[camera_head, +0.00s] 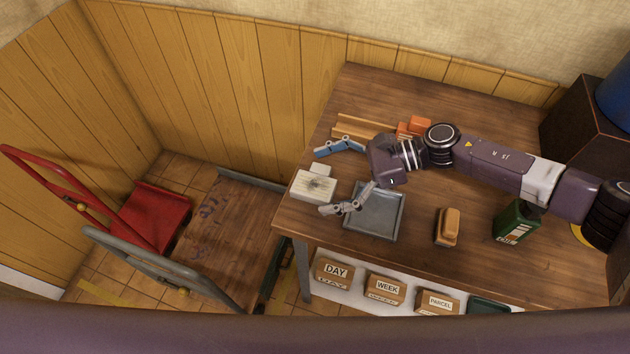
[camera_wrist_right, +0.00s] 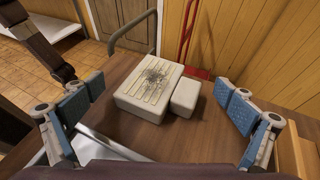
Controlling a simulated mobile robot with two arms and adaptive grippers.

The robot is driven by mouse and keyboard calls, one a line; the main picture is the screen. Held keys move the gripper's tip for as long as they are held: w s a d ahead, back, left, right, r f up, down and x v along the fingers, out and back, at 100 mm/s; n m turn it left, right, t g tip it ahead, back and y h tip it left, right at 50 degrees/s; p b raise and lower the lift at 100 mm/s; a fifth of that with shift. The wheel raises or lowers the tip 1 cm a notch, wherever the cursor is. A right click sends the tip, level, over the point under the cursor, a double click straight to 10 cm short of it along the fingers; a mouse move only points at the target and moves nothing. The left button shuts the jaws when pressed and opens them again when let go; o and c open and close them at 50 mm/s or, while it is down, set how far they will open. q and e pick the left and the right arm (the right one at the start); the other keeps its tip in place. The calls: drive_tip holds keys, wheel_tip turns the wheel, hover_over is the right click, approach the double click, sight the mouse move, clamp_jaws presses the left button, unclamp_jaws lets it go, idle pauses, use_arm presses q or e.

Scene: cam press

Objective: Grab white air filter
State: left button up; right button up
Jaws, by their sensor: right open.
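The white air filter (camera_head: 313,187) lies near the left end of the wooden table, a pale block with dark dirt on its ribbed top. A smaller white block adjoins its far side. In the right wrist view the filter (camera_wrist_right: 150,86) sits ahead, between the fingers, with the small block (camera_wrist_right: 185,97) on its right. My right gripper (camera_head: 337,178) is open and empty, its fingers spread wide, just right of the filter. It also shows in the right wrist view (camera_wrist_right: 155,118). The fingers appear apart from the filter. My left gripper is not in view.
A grey metal tray (camera_head: 391,233) lies below the right gripper. A wooden-backed brush (camera_head: 447,227) and a green bottle (camera_head: 515,222) are further right. Wooden rails (camera_head: 366,126) and orange blocks (camera_head: 420,124) lie behind. Carts stand left of the table.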

drive_tip(key=c, duration=1.2)
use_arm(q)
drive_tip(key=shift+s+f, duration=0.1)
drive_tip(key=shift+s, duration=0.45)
use_arm(e)
drive_tip(key=shift+r, duration=0.1)
